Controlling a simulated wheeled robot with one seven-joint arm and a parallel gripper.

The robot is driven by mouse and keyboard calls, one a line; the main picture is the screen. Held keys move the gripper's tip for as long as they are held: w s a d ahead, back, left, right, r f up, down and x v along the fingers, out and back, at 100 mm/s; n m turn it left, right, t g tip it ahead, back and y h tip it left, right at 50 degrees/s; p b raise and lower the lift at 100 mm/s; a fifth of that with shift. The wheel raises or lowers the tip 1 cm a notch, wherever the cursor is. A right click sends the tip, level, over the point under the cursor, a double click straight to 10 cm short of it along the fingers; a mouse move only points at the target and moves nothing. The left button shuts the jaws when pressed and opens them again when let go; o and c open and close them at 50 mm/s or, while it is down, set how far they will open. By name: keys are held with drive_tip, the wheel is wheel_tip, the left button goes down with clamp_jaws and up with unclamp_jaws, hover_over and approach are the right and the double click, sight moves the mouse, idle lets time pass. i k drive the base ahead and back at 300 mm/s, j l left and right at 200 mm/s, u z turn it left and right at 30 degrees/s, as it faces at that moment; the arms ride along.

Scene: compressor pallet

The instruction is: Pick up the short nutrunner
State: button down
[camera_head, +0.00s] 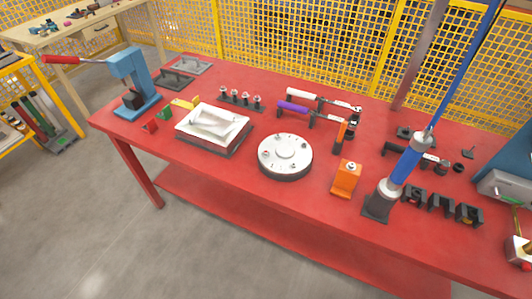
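I cannot tell for certain which tool is the short nutrunner. A blue and grey cylindrical tool (408,163) stands tilted on the right of the red table (225,172), its lower end at a dark base. A short orange-and-black tool (341,133) stands near the middle right. Behind it lie a white-handled tool (303,94) and a purple-handled tool (293,107), both on dark supports. A dark tool (412,154) lies behind the blue one, partly hidden by it. My gripper is not in view.
A round grey plate (285,156), a tray with a white part (213,126), an orange block (346,179) and black holders (440,203) stand on the table. A blue press (135,86) is at left. A blue pole rises at right. Yellow mesh fencing (290,40) runs behind.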

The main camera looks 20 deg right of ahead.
sight(390, 188)
drive_tip(key=k+j+z, duration=0.15)
drive_tip(key=j+z, duration=0.3)
drive_tip(key=k+j+z, duration=0.15)
drive_tip(key=z, duration=0.3)
